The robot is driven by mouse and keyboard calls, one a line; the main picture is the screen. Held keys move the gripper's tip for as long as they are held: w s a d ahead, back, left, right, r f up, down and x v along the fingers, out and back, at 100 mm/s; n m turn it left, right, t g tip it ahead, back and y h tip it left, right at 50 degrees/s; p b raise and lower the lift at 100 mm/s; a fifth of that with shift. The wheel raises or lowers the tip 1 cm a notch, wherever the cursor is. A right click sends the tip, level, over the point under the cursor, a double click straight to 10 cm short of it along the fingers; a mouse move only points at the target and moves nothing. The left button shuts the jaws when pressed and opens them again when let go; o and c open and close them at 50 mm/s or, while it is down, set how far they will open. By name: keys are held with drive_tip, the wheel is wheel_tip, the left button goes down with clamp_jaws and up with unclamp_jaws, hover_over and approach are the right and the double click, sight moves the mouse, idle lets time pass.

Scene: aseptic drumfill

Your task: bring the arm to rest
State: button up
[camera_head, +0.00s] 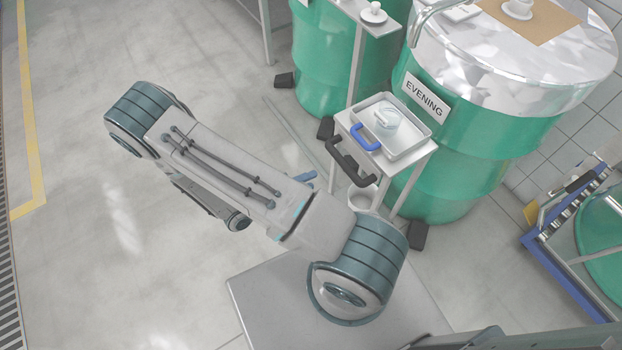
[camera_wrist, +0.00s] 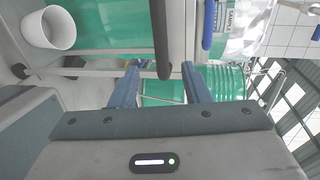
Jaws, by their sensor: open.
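A dark bar handle (camera_wrist: 162,40) of the small trolley lies beyond the fingertips; I cannot tell the exact gap. In the head view my arm reaches across the floor, bent, with its near joint low in the middle. The gripper is mostly hidden behind the arm there. The same dark handle (camera_head: 350,162) shows on the trolley's near side.
A white bucket (camera_head: 362,198) is below. Green drums (camera_head: 440,188) stand behind, one labelled EVENING. A blue-framed cart (camera_head: 560,255) is right. Floor at left is clear.

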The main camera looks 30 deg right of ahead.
idle(0.4)
drive_tip(key=s+a+r+n+y+p, duration=0.1)
drive_tip(key=r+n+y, duration=0.4)
drive_tip(key=r+n, duration=0.6)
drive_tip(key=s+a+r+n+y+p, duration=0.2)
drive_tip(key=r+n+y+p, duration=0.3)
drive_tip(key=r+n, duration=0.7)
drive_tip(key=s+a+r+n+t+y+p, duration=0.1)
drive_tip(key=r+n+y, duration=0.4)
drive_tip(key=r+n, duration=0.6)
wheel_tip(320, 180, up, 7)
drive_tip(key=shift+s+a+r+n+y+p, duration=0.25)
drive_tip(key=shift+s+a+y+p, duration=0.2)
drive_tip(key=shift+s+p, duration=0.55)
